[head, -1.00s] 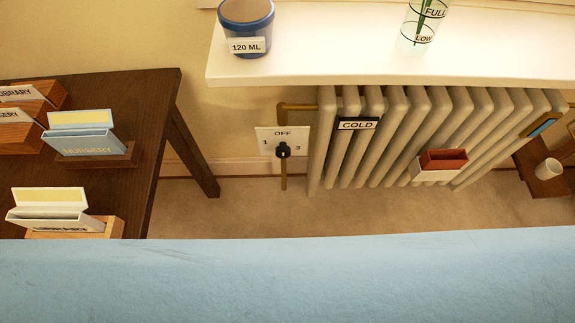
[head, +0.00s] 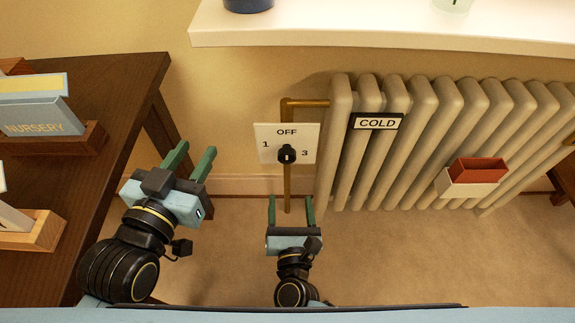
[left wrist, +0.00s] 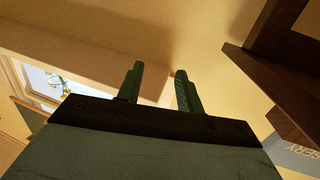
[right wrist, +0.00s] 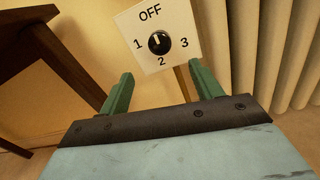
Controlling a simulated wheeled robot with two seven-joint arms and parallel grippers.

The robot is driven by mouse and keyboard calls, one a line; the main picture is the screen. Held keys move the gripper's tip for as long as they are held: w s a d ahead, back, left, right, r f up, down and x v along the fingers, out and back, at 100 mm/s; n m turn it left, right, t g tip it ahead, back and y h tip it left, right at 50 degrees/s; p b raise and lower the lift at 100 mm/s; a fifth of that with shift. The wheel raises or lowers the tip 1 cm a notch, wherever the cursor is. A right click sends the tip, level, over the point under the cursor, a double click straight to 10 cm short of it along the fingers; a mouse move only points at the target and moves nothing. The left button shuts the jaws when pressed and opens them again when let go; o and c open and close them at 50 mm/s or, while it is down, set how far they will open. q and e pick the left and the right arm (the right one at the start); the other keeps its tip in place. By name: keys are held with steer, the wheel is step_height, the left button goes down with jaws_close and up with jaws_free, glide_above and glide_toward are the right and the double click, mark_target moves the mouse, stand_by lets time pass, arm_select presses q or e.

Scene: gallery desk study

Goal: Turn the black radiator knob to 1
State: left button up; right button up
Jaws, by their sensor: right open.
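The black radiator knob (head: 287,154) sits on a white dial plate (head: 267,146) on the wall, left of the radiator. In the right wrist view the knob (right wrist: 159,43) has a white mark pointing up toward OFF; 1 is at its left, 2 below, 3 at its right. My right gripper (head: 290,204) is open and empty, below the plate and apart from the knob. Its fingers also show in the right wrist view (right wrist: 160,76), below the knob. My left gripper (head: 194,156) is open and empty, left of the plate, beside the dark table.
The radiator (head: 410,150) carries a COLD sign (head: 376,121) and a red and white holder (head: 472,176). A brass pipe (head: 287,190) runs below the plate. A white sill (head: 370,35) overhangs above. The dark table (head: 120,85) with card boxes stands left.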

mark_target(287, 161)
arm_select(q)
step_height(287, 161, up, 9)
steer(key=s+t+h+b, duration=0.2)
steer(key=t, duration=0.4)
steer(key=shift+d+t+b, duration=0.35)
steer(key=shift+d+t, duration=0.05)
steer(key=shift+d, duration=0.05)
arm_select(e)
steer(key=w, duration=1.2)
steer(key=shift+w+a, duration=0.4)
arm_select(q)
steer(key=shift+w, duration=0.1)
arm_select(e)
steer(key=shift+c, duration=0.4)
steer(key=c, duration=0.9)
